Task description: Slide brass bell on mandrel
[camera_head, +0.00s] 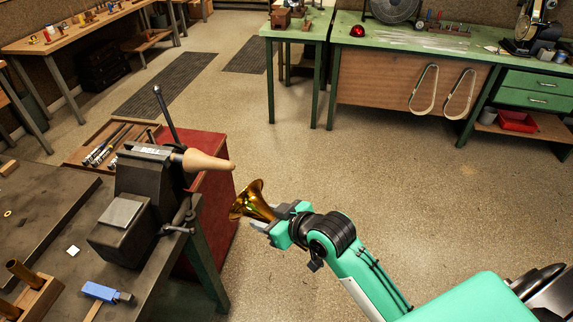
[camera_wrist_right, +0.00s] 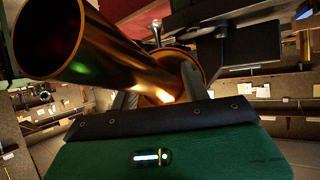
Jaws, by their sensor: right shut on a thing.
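The brass bell (camera_head: 251,202) is a flared golden horn piece. My right gripper (camera_head: 281,215) is shut on its narrower tube, with the flare facing left toward the vise. In the right wrist view the bell's tube (camera_wrist_right: 110,55) runs large across the upper left, between the gripper fingers (camera_wrist_right: 160,92). The mandrel (camera_head: 207,161) is a pale wooden tapered cone clamped in a dark bench vise (camera_head: 145,190), its tip pointing right. The bell is apart from the mandrel, below and right of its tip. My left gripper is not in view.
The vise stands on a dark workbench (camera_head: 60,235) with a blue-handled tool (camera_head: 104,292) and a wooden holder with brass tubes (camera_head: 30,290). A red cabinet (camera_head: 208,205) stands behind the vise. A green bench (camera_head: 420,45) is at the back. The floor between is clear.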

